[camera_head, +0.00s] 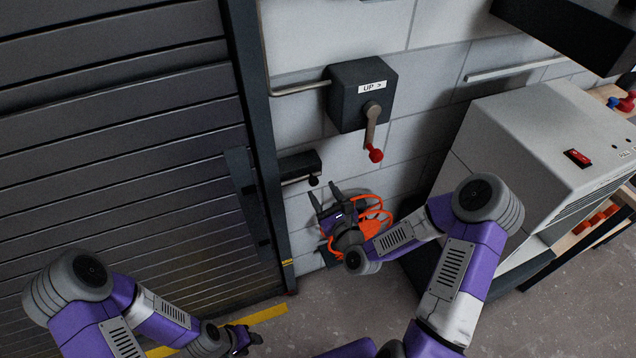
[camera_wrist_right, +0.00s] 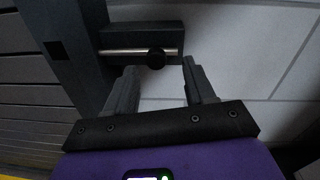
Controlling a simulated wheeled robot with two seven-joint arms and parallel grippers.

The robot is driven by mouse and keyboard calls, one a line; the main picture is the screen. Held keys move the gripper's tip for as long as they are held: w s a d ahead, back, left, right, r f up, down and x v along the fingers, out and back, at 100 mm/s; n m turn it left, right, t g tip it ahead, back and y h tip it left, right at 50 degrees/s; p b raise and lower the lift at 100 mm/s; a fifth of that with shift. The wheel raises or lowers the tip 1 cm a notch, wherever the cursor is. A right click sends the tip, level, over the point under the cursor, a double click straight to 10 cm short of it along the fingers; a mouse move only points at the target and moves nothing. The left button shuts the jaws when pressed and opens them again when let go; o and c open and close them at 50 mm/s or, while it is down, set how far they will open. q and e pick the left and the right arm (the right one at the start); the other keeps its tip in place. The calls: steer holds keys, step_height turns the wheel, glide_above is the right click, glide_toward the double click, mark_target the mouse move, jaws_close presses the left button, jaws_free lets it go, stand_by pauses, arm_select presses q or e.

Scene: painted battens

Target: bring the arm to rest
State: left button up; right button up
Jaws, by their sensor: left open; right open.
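My right gripper (camera_head: 325,192) is open and empty, low in front of the grey block wall. Its fingers point up toward a dark latch box (camera_head: 299,165) with a metal rod and a black knob (camera_head: 314,181). In the right wrist view, my right gripper (camera_wrist_right: 158,72) has its two fingers apart. The black knob (camera_wrist_right: 156,59) appears between the fingertips, and I see no finger closed on it. How far the knob is from the fingers is hard to judge. My left gripper (camera_head: 254,339) is open and empty near the floor at the bottom.
A slatted shutter (camera_head: 120,130) with a dark guide post fills the left. A crank box marked "UP" (camera_head: 345,105) with a red-knobbed handle (camera_head: 375,154) is on the wall above my right gripper. A white machine (camera_head: 540,130) stands right, close to my right arm.

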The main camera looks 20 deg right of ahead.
steer(key=shift+s+d, duration=0.1)
steer(key=shift+s, duration=0.9)
steer(key=s+a+f+n+g+y+p, duration=0.1)
steer(key=s+a+f+n+g+y, duration=0.1)
steer(key=s+a+f+n+g, duration=0.4)
steer(key=s+a+f+n+g+y+p, duration=0.1)
steer(key=a+f+n+g+p, duration=0.15)
steer(key=f+n, duration=0.65)
steer(key=s+a+f+n+g, duration=0.1)
steer(key=s+f+n+g, duration=0.1)
steer(key=s+n+g, duration=0.2)
steer(key=s+a+f+n+g, duration=0.1)
steer(key=s+f+n+g, duration=0.2)
steer(key=s+n, duration=0.7)
steer(key=shift+s+a+n+g+p, duration=0.3)
steer(key=shift+a+n+g+p, duration=0.1)
steer(key=shift+n+g, duration=0.55)
